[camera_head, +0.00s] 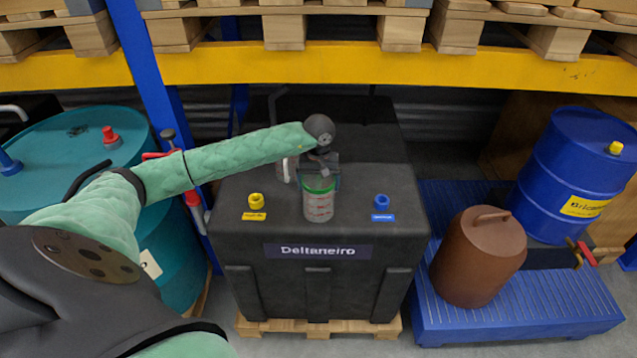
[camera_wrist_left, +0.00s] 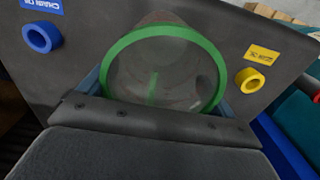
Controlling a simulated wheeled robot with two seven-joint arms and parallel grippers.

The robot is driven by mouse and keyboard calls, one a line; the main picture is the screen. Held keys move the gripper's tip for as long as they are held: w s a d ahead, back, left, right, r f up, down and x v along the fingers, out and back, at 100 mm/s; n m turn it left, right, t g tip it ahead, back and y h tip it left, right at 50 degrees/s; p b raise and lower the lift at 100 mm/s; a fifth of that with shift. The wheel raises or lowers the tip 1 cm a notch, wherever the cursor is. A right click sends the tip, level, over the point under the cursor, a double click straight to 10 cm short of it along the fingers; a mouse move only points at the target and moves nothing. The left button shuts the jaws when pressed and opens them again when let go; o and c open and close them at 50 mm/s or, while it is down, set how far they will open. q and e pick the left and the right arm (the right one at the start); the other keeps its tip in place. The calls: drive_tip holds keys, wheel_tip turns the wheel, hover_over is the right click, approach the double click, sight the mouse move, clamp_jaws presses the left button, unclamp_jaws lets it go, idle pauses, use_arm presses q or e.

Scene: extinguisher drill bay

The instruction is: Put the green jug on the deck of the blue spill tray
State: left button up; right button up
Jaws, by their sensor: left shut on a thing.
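The green jug (camera_head: 318,203) is a clear vessel with a green rim and red markings. It is upright at the front of the black Deltaneiro tank's top (camera_head: 240,185), between a yellow ring and a blue ring. My left gripper (camera_head: 320,180) is shut on its rim side from behind. The left wrist view shows the jug's green rim (camera_wrist_left: 106,68) between the fingers (camera_wrist_left: 165,112). I cannot tell whether its base touches the tank. The blue spill tray (camera_head: 545,312) is on the floor at the right. My right gripper is not in view.
A brown lidded can (camera_head: 478,258) and a blue drum (camera_head: 575,175) occupy much of the tray; its front right deck is bare. A red-handled tap (camera_head: 585,254) sticks out by the drum. Teal drums (camera_head: 170,255) stand left. A yellow shelf beam (camera_head: 330,66) crosses behind.

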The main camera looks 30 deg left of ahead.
use_arm(q)
drive_tip(key=shift+f, duration=0.1)
drive_tip(key=o, duration=1.2)
drive_tip(key=shift+c, duration=0.2)
